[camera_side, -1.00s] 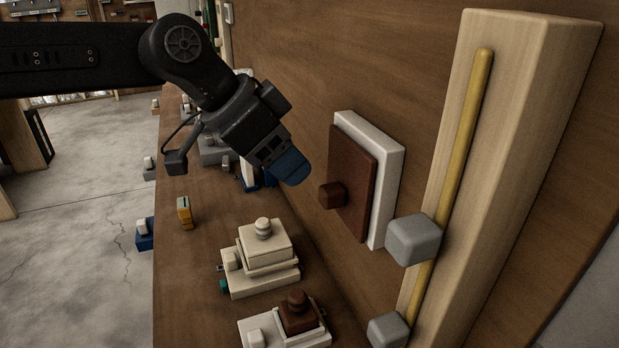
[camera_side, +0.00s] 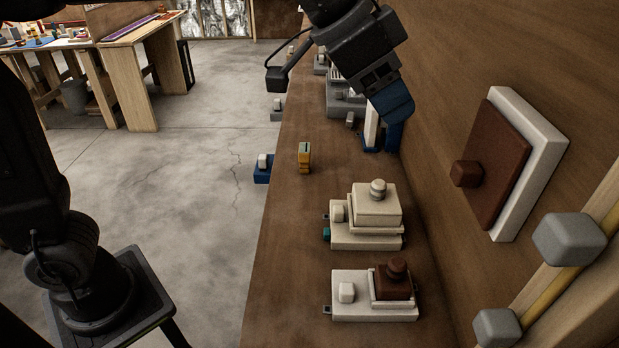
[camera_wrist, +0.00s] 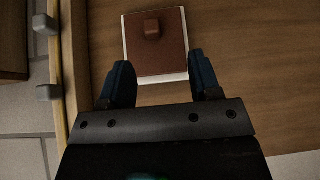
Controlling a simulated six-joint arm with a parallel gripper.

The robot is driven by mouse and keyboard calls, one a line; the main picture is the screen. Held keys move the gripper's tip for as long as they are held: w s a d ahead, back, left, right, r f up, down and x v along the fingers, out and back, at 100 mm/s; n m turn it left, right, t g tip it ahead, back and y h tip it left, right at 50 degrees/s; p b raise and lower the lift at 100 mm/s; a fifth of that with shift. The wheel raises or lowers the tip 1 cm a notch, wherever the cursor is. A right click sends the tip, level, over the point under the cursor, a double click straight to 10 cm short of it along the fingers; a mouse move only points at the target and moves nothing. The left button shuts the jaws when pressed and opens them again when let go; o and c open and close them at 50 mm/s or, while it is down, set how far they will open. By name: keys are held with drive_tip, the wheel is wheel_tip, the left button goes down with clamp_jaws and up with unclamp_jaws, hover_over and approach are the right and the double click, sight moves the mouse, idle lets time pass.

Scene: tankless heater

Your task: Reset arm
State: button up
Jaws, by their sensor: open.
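My gripper (camera_side: 391,112) has blue fingers and hangs near the back wooden panel in the side view, at the upper middle. In the wrist view my gripper (camera_wrist: 165,82) has its two blue fingers spread apart with nothing between them. A brown plate with a brown knob on a white backing (camera_side: 505,165) is fixed to the wooden panel. It also shows in the wrist view (camera_wrist: 172,52), just beyond the fingertips and apart from them.
Along the bench (camera_side: 285,235) stand a cream box with a knob (camera_side: 376,205), a white box with a brown knob (camera_side: 350,298) and a small orange block (camera_side: 304,158). Grey cubes (camera_side: 568,240) sit on a rail at the right.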

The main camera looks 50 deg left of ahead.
drive_tip(key=s+a+f+n+y, duration=0.2)
drive_tip(key=s+a+f+n, duration=0.2)
drive_tip(key=s+a, duration=0.5)
drive_tip(key=s+a+f+n+y, duration=0.2)
drive_tip(key=s+a+f+n, duration=0.2)
drive_tip(key=s+a+f, duration=0.4)
drive_tip(key=a, duration=0.3)
drive_tip(key=shift+s+f+y, duration=0.35)
drive_tip(key=shift+y, duration=0.05)
idle(0.6)
